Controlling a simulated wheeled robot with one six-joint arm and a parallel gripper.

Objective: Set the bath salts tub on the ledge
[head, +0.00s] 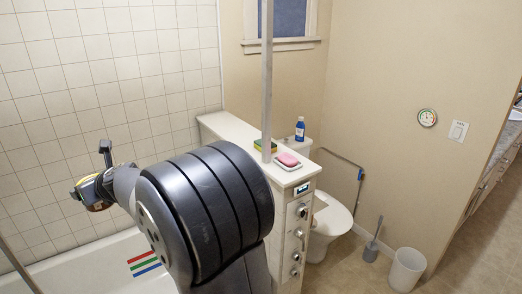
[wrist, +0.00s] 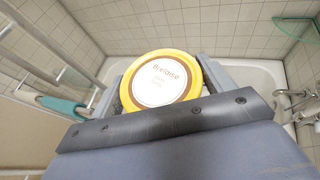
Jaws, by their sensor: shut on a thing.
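The bath salts tub (wrist: 160,80) shows in the wrist view as a round lid with a yellow rim and a white printed label. My gripper (wrist: 168,88) is shut on it, with one grey finger on each side. In the head view my gripper (head: 97,180) is at the left, in front of the tiled wall, and a yellow part of the tub (head: 88,190) shows there, partly hidden. The ledge (head: 226,126) is the white top of a low wall right of my arm. My arm hides part of that wall.
A green and yellow sponge (head: 265,146) and a pink soap (head: 288,159) on a dish are on the ledge's near part. A pole (head: 267,75) rises by them. A blue bottle (head: 300,129) stands behind. The ledge's far left part is bare. A bathtub (head: 85,262) lies below.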

